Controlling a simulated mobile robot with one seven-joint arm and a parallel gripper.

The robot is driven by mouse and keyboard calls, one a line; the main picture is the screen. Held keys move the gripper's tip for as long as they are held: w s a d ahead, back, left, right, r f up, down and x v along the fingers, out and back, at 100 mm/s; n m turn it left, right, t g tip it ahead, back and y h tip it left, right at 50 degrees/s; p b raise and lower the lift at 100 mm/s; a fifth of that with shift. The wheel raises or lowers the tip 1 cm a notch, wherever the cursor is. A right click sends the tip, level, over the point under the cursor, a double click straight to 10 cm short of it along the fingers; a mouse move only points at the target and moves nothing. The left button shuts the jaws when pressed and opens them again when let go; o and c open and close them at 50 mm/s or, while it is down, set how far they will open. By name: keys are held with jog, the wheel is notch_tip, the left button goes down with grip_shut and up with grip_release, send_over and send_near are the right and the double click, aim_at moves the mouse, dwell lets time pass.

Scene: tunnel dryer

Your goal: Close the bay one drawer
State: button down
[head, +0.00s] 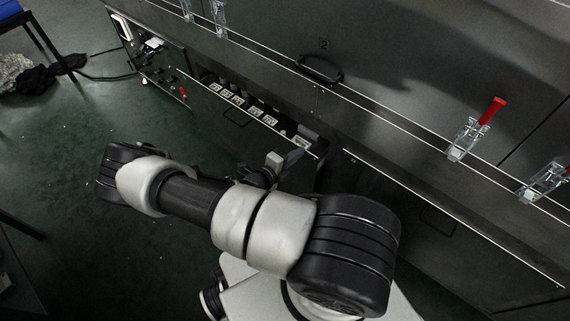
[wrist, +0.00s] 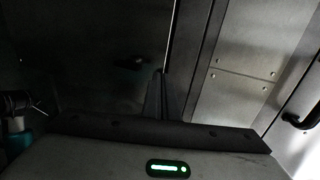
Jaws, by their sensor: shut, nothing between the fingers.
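The bay one drawer (head: 262,132) is pulled out from the dark cabinet in the head view, with a row of small pale items inside. A dark bar handle (head: 236,118) is on its front. My gripper (head: 290,158) is in front of the drawer, near its right end. In the wrist view my gripper (wrist: 160,85) has its fingers together with nothing between them, pointing toward a dark panel. Whether the fingertips touch the drawer front cannot be told.
A second lower front (head: 430,215) with a handle lies to the right. Clamps with a red lever (head: 490,110) and a bar handle (head: 320,69) marked 2 are above. A cable and dark cloth (head: 45,75) lie on the floor at left. Floor left of my arm is clear.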

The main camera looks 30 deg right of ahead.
aim_at(305, 146)
jog(key=shift+w+d, duration=0.3)
jog(key=shift+d, duration=0.35)
jog(key=shift+w+d, duration=0.25)
jog(key=shift+d, duration=0.45)
jog(key=shift+w+d, duration=0.3)
jog(key=shift+d, duration=0.35)
